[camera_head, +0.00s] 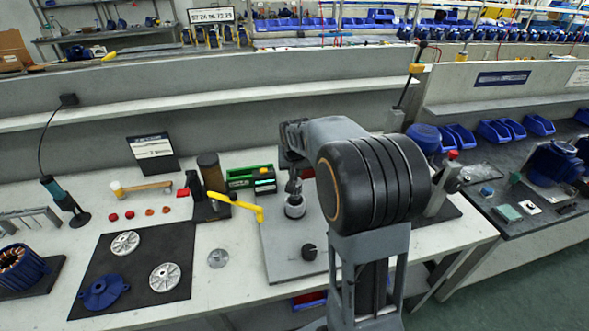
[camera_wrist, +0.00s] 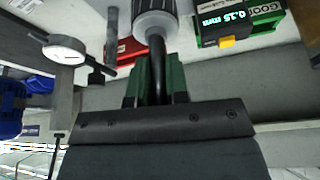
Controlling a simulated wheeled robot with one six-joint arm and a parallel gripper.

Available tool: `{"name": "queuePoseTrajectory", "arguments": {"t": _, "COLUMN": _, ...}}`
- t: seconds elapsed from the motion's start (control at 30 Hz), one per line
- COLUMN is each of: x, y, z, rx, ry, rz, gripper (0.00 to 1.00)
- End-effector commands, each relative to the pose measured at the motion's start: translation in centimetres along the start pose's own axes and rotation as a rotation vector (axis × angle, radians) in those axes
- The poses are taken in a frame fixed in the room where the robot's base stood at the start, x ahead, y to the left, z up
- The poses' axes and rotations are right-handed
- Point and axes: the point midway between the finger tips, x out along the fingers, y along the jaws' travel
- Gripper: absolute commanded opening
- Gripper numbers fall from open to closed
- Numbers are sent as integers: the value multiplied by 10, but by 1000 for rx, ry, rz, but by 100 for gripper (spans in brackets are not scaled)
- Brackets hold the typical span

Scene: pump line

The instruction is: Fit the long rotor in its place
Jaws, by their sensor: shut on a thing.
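The rotor (camera_head: 295,208) is a short grey-and-dark cylinder with a thin shaft, over the grey plate (camera_head: 281,262) on the bench. My gripper (camera_head: 293,180) is above it, partly hidden by my arm. In the wrist view my gripper's green fingers (camera_wrist: 156,82) are shut on the rotor's dark shaft, and the rotor body (camera_wrist: 155,22) is beyond them, cut by the top edge. I cannot tell whether the rotor touches the plate or whether it is the long one. A blue motor housing with copper windings (camera_head: 20,270) stands at the far left.
A yellow lever (camera_head: 240,206) reaches toward the rotor from the left. A green gauge box (camera_head: 252,179) stands behind, reading 0.15 mm in the wrist view (camera_wrist: 238,20). A black knob (camera_head: 309,252) is on the plate. A dial gauge (camera_wrist: 65,48) is nearby. A dark mat (camera_head: 140,245) holds discs.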

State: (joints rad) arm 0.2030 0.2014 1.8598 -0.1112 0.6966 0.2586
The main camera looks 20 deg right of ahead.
Motion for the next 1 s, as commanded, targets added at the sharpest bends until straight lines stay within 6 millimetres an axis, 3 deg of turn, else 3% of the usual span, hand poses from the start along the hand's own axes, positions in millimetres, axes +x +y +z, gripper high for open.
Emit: {"name": "queuePoseTrajectory", "arguments": {"t": 1.0, "x": 11, "y": 0, "z": 4, "rx": 0, "ry": 3, "rz": -1, "gripper": 0}}
